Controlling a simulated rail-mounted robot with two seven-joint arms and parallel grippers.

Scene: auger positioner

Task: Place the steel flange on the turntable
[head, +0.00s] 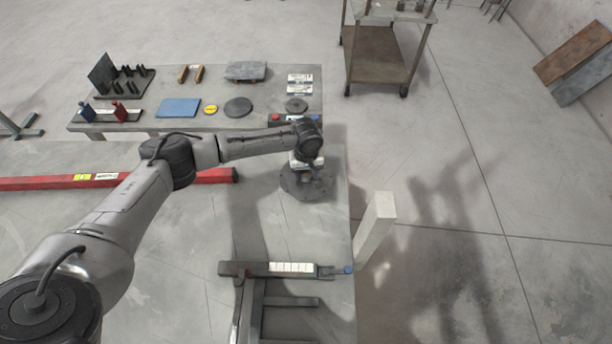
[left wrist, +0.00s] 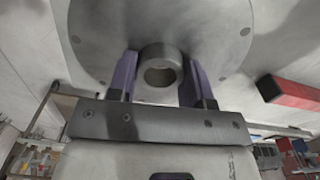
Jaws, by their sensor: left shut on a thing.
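The steel flange (left wrist: 160,30) fills the top of the left wrist view as a wide grey disc with bolt holes and a short hollow hub. My left gripper (left wrist: 158,80) has its two purple-grey fingers on either side of that hub, shut on it. In the head view my left gripper (head: 307,160) points down over a dark round disc (head: 304,186) near the right edge of the large table. I take this disc to be the flange. I cannot make out the turntable or tell whether the flange touches anything below. My right gripper is not in view.
A red beam (head: 125,180) lies left of the gripper. A clamp-like bar (head: 280,269) and a pale upright post (head: 374,228) stand in front. The back bench (head: 140,126) holds plates, discs and tools. A cart (head: 375,55) stands beyond; open floor is right.

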